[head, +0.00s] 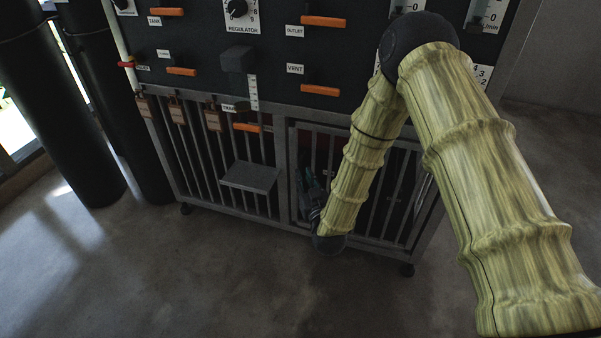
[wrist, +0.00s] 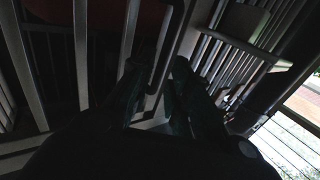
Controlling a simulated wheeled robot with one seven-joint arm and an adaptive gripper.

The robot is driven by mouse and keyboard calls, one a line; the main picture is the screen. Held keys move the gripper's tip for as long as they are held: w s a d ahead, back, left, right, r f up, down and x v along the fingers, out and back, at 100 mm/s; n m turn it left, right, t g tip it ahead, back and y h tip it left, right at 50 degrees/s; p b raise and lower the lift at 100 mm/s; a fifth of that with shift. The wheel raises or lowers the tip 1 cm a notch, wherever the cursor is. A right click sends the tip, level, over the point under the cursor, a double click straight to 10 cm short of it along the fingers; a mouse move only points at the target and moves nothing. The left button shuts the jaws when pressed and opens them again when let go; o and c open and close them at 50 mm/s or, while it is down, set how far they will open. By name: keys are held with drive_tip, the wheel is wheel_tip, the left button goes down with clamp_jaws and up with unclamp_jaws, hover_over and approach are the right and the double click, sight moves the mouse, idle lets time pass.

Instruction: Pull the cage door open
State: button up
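The cage door (head: 400,205) is a grey barred panel at the lower right of the cabinet in the head view, and it looks closed. Its bars (wrist: 82,50) fill the left and middle of the wrist view. A dark handle bar (wrist: 168,45) runs down between my fingertips in the wrist view. My gripper (head: 308,183) is at the door's left side, partly hidden behind my forearm. In the wrist view my gripper (wrist: 156,75) has its two dark green fingers apart, one on either side of the handle. I cannot see clear contact.
A small grey shelf (head: 250,177) juts from the bars left of the door. Above is a dark panel (head: 270,80) with orange levers and labels. Dark round columns (head: 75,110) stand at left. The concrete floor (head: 220,285) in front is clear.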

sight(301, 171)
drive_tip(key=shift+b+x, duration=0.4)
drive_tip(key=shift+x, duration=1.9)
drive_tip(key=shift+c, duration=0.3)
clamp_jaws()
